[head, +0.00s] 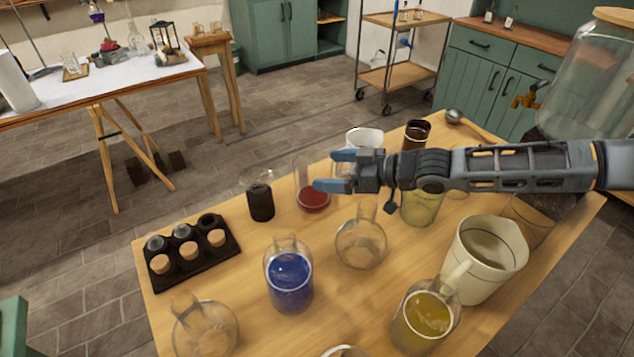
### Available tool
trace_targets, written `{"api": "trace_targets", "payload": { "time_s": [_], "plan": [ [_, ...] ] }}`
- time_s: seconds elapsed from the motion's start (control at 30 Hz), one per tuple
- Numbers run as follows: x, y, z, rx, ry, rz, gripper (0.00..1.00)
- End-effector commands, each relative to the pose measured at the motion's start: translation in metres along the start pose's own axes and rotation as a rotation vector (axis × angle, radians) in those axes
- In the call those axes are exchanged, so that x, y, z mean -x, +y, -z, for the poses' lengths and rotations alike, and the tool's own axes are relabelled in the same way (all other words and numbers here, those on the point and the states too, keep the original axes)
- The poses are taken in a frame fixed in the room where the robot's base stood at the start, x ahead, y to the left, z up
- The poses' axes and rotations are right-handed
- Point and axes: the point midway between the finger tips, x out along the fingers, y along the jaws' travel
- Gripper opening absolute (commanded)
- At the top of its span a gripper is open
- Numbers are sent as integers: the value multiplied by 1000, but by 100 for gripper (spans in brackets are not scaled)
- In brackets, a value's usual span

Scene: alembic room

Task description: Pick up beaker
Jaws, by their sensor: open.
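My gripper (335,171) reaches in from the right over the wooden table. Its blue-tipped fingers are apart, with nothing visibly held between them. A clear straight-sided glass with red liquid (313,198), which looks like a beaker, stands upright just below and left of the fingertips. The lower finger overlaps its right side in the picture; I cannot tell whether they touch. Left of it stands another glass with dark liquid (260,203). A glass with yellow-green liquid (422,212) is partly hidden under my arm. I cannot tell for sure which glass is the beaker.
Near the front stand a blue-liquid flask (289,282), an empty round flask (360,247), a yellow-liquid flask (424,322) and a cream pitcher (475,275). A dark rack with corked vials (200,269) lies left. A white cup (364,138) and brown glass (416,136) stand behind.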

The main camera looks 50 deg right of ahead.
Motion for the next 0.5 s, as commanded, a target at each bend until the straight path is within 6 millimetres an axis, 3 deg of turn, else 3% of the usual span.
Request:
{"api": "trace_targets", "payload": {
  "time_s": [0.3, 0.5],
  "plan": [
    [-42, 1, 6, -1, 2, 0, 100],
    [-53, 2, 4, -1, 2, -1, 100]
  ]
}}
